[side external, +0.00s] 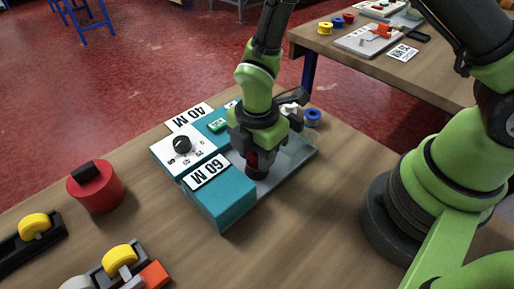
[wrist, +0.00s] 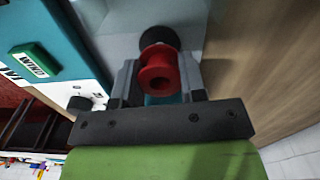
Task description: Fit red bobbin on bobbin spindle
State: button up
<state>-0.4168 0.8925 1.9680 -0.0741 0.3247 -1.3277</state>
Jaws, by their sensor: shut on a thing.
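A dark round part (wrist: 160,37) lies just beyond the bobbin in the wrist view. I cannot tell whether it is the bobbin spindle or whether the bobbin touches it. The spindle is otherwise hidden behind the gripper and bobbin.
A red container (side external: 95,190) and yellow tape rolls are at left.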

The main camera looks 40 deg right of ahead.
jog(key=shift+f, duration=1.05)
jog(key=o, duration=1)
notch_tip(320, 180, up, 10)
jog(key=shift+f, duration=0.1)
